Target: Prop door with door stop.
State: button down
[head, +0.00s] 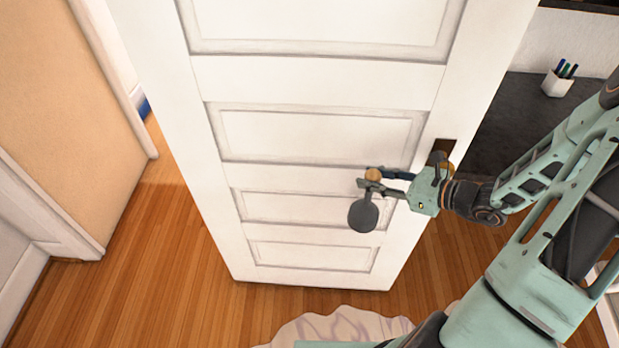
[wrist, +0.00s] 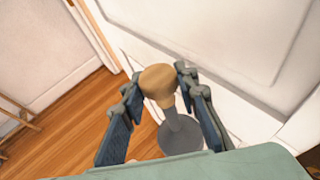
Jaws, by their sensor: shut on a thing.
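The white panelled door (head: 320,80) stands across the middle of the head view, with a doorway gap at its left. My gripper (head: 374,183) is in front of the door's lower right part. It is shut on the door stop (head: 363,214), which has a round tan knob, a grey stem and a flat dark grey disc. In the wrist view the door stop's knob (wrist: 158,82) sits between the two fingers, with the disc hanging below it. The door stop is held above the floor, close to the door's face. The door (wrist: 230,40) also shows in the wrist view.
The wooden floor (head: 150,260) is clear at the lower left. A pale rug (head: 340,326) lies in front of the door. A dark desk (head: 505,125) with a pen cup (head: 558,83) stands at the right. A beige wall (head: 50,110) is at the left.

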notch_tip(320, 180, down, 34)
jog(key=w+d+b, duration=0.1)
jog(key=b, duration=3.8)
jog(key=shift+w+f+b, duration=0.25)
jog(key=shift+b, duration=0.05)
jog(key=shift+r, duration=0.1)
